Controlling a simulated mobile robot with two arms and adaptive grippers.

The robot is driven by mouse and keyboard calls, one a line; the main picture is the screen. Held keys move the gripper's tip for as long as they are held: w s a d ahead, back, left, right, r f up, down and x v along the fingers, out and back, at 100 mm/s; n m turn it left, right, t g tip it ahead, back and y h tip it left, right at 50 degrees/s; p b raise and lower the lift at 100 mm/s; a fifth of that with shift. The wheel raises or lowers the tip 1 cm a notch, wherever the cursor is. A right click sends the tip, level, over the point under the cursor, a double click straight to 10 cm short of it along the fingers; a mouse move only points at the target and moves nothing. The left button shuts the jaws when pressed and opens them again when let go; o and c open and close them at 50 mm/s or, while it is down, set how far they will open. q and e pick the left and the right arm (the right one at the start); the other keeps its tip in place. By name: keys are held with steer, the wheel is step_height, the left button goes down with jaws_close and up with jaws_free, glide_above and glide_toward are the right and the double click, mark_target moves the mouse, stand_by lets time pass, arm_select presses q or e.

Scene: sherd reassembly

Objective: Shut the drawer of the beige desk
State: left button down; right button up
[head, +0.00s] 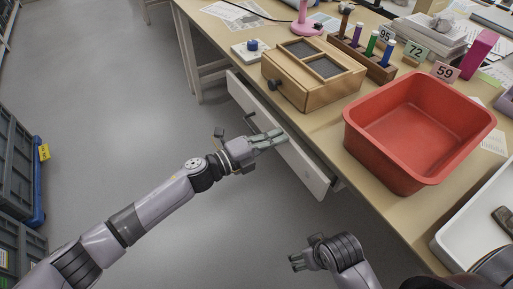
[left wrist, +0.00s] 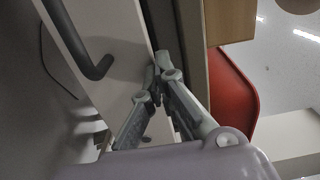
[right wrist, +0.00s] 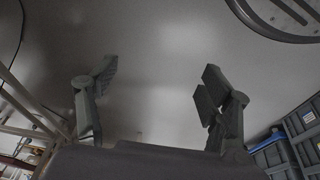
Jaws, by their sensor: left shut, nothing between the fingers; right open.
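The beige desk (head: 334,128) runs diagonally across the right of the head view. Its drawer has a long white front (head: 308,172) that stands out a little from under the tabletop; its inside is mostly hidden. A dark bar handle (left wrist: 88,58) is on the front in the left wrist view. My left gripper (head: 281,138) is shut and empty, with its fingertips at the top edge of the drawer front; whether they touch it I cannot tell. My right gripper (head: 299,257) is open and empty over the floor, apart from the desk.
On the desktop are a wooden box (head: 311,88), a red tub (head: 413,145) near the front edge, a rack of coloured tubes (head: 360,57) and a white tray (head: 462,238). Dark crates (head: 16,170) stand at the far left. The floor between is clear.

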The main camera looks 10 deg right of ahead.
arm_select(q)
steer(key=x, duration=0.4)
steer(key=shift+b, duration=0.35)
steer(key=shift+r, duration=0.1)
arm_select(e)
steer(key=v, duration=0.3)
steer(key=shift+r, duration=0.45)
arm_select(q)
steer(key=shift+d+r, duration=0.1)
steer(key=shift+w, duration=0.1)
